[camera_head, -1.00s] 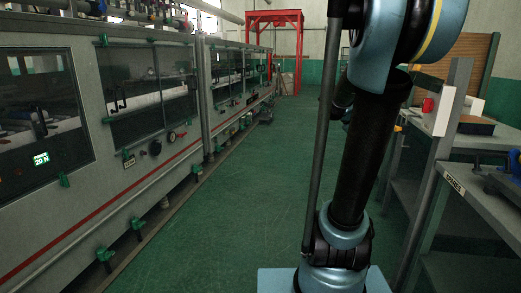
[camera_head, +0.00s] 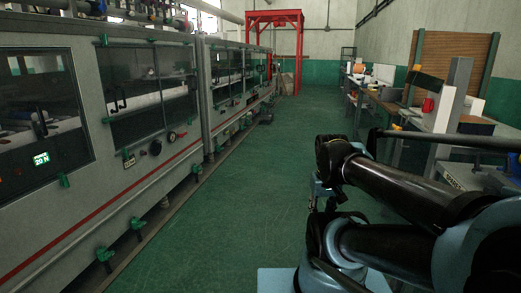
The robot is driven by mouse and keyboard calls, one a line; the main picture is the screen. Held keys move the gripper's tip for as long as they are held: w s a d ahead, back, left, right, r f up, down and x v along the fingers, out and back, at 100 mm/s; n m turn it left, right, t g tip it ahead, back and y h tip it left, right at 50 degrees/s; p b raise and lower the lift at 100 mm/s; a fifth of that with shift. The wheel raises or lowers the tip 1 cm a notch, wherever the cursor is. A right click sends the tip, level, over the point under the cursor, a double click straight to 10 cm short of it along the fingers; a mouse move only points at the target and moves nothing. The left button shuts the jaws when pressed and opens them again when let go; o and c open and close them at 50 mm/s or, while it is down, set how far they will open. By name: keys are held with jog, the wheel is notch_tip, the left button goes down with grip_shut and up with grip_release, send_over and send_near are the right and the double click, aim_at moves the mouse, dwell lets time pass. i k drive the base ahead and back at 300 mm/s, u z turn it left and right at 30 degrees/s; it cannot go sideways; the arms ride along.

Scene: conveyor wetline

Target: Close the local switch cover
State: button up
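No local switch cover can be made out for certain. The long grey wet-line machine (camera_head: 150,190) runs along the left side, with dark glass windows and green clamps. On its front are a dark round knob (camera_head: 155,147), a small labelled plate (camera_head: 129,161) and a round gauge-like fitting with a red part (camera_head: 172,136). They are too small to tell whether any of them has a cover. My arm fills the lower right, folded with its dark links lying nearly level. My gripper cannot be picked out in this view.
A green floor aisle (camera_head: 245,190) is clear between the machine and the right side. Workbenches (camera_head: 385,105) with a red mug (camera_head: 427,105) and other items line the right. A red frame (camera_head: 299,50) stands at the far end. Green-handled fittings (camera_head: 104,255) stick out low on the machine.

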aim_at(428, 82)
jog(key=z, duration=1.05)
